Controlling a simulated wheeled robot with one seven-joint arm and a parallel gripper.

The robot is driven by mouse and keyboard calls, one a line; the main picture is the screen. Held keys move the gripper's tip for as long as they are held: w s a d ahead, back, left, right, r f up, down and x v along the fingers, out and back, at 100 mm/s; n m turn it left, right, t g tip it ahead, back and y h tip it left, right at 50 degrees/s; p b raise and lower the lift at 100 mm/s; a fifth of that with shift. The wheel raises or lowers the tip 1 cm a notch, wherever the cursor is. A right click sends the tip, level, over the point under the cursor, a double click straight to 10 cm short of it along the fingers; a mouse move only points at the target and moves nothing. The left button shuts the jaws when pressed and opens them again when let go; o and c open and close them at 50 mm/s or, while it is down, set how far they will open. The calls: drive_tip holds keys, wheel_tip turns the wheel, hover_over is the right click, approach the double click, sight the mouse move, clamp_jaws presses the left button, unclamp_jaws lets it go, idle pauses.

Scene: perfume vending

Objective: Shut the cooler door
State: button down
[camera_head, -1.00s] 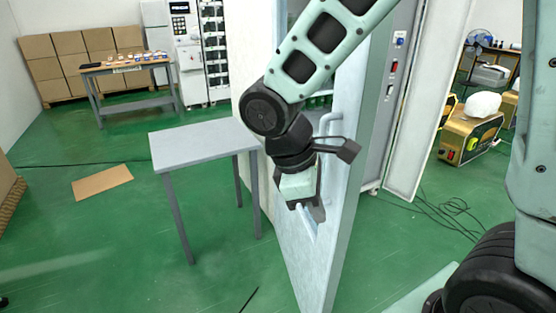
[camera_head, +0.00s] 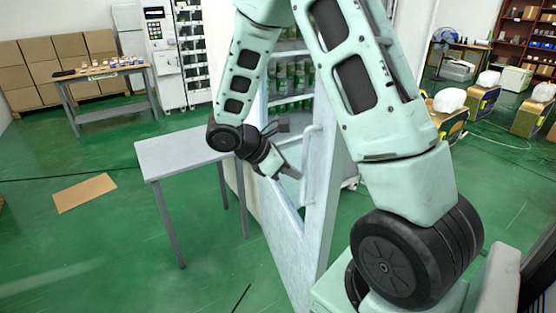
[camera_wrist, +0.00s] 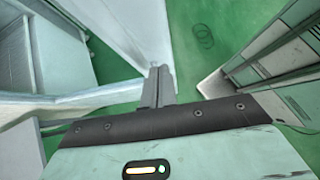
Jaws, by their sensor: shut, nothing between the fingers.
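The cooler door (camera_head: 318,205) is a pale blue-white framed panel with a window opening. It stands open, swung out towards me. Its upright handle (camera_head: 307,152) is on the near face. Behind it, the cooler's shelves (camera_head: 290,102) with green bottles show. My gripper (camera_head: 291,172) is at the door's window area, just left of the handle; whether it touches the door I cannot tell. In the wrist view my gripper (camera_wrist: 161,72) is shut and empty, with its tips beside a pale frame member (camera_wrist: 120,30), seemingly part of the door.
A small grey table (camera_head: 185,150) stands left of the door, close to my forearm. A cardboard sheet (camera_head: 84,193) lies on the green floor. A table with small items (camera_head: 105,75) and boxes are at the back left. Yellow-and-black machines (camera_head: 482,98) stand at the right.

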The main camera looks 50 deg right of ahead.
sight(322, 178)
drive_tip(key=shift+s+d+f+p, duration=0.3)
drive_tip(key=shift+s+d, duration=0.15)
drive_tip(key=shift+d, duration=0.4)
drive_tip(key=shift+s+d+f+p, duration=0.25)
drive_tip(key=shift+s+d, duration=0.15)
drive_tip(key=shift+d, duration=0.45)
drive_tip(key=shift+s+d+f+p, duration=0.25)
drive_tip(key=shift+s+d, duration=0.2)
drive_tip(key=shift+d, duration=0.4)
